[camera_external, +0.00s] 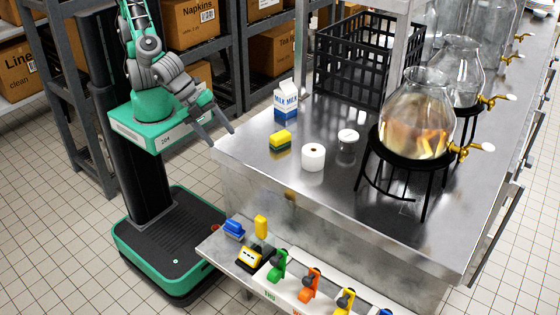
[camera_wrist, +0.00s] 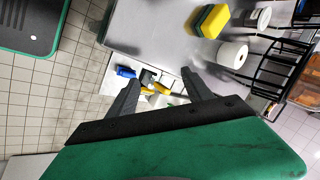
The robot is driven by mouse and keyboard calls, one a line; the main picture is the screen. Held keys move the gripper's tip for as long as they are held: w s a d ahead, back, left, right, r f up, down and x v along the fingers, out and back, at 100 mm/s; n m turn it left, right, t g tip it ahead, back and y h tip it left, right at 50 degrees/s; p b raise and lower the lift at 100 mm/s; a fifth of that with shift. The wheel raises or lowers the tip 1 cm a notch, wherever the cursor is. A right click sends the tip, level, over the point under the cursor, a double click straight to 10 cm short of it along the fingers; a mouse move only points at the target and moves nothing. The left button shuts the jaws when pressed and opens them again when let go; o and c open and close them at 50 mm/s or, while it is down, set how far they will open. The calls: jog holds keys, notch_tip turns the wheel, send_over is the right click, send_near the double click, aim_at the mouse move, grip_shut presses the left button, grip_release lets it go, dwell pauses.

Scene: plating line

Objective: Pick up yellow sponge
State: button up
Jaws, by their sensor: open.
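The yellow sponge (camera_external: 280,139), with a green side, lies on the steel counter (camera_external: 240,158) near its left edge. In the wrist view the sponge (camera_wrist: 210,20) is at the top, beyond my gripper's fingers and right of centre. My gripper (camera_external: 222,138) is open and empty, to the left of the sponge at the counter's left edge. Its two dark fingers (camera_wrist: 160,88) stand wide apart in the wrist view, with a lower shelf in the gap behind them.
A milk carton (camera_external: 286,100) stands behind the sponge. A white paper roll (camera_external: 313,157) and a lidded jar (camera_external: 347,140) stand to its right. A black crate (camera_external: 365,60) and glass dispensers (camera_external: 418,115) occupy the back and right.

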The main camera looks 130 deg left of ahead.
jog(key=w+a+r+m+g+y+p, duration=0.1)
jog(key=w+a+r+m+y+p, duration=0.2)
jog(key=w+a, duration=0.35)
jog(key=m+g+y, duration=0.2)
jog(key=y, duration=0.1)
send_near(287, 135)
jog(key=shift+s+a+f, duration=0.4)
jog(key=shift+s+f, duration=0.2)
jog(key=shift+s, duration=0.15)
jog(key=f+m+y, duration=0.1)
jog(key=w+f+m+y+b, duration=0.1)
jog(key=f, duration=0.1)
jog(key=f+m+y+b, duration=0.1)
jog(key=m, duration=0.1)
jog(key=shift+w+a+f, duration=0.15)
jog(key=shift+a, duration=0.15)
jog(key=shift+d+f+m+y+b, duration=0.15)
jog(key=shift+f+m+y+b, duration=0.15)
jog(key=shift+m+y, duration=0.3)
jog(key=shift+m, duration=0.4)
jog(key=x, duration=0.2)
jog(key=p+x, duration=0.1)
jog(key=x, duration=0.2)
jog(key=p+x, duration=0.1)
jog(key=x, duration=0.2)
jog(key=shift+a+r, duration=0.2)
jog(key=shift+r, duration=0.15)
jog(key=shift+s+d, duration=0.1)
jog(key=shift+s, duration=0.1)
grip_shut()
